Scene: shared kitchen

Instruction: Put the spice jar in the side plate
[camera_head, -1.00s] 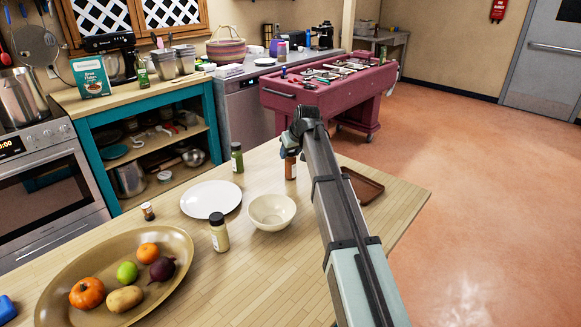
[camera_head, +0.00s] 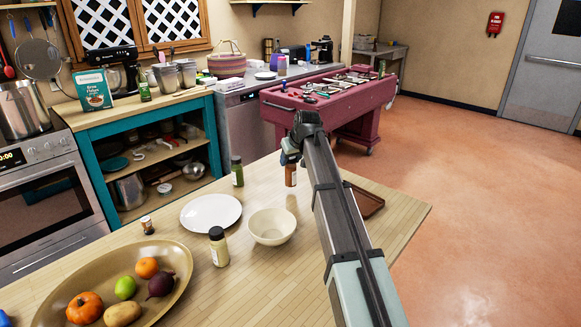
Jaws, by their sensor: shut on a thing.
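A spice jar with reddish-brown contents (camera_head: 291,176) is held upright in my gripper (camera_head: 291,157), a little above the wooden counter. My gripper is shut around its upper part, and the fingers hide its top. The white side plate (camera_head: 211,213) lies flat and empty on the counter, to the left of the held jar and apart from it. Two similar jars stand upright: one with green contents (camera_head: 237,174) behind the plate, and one with pale contents (camera_head: 219,249) in front of it.
A cream bowl (camera_head: 272,227) stands between the plate and my arm. A large bowl of fruit and vegetables (camera_head: 180,282) is at the front left. A brown tray (camera_head: 367,204) lies right of my arm.

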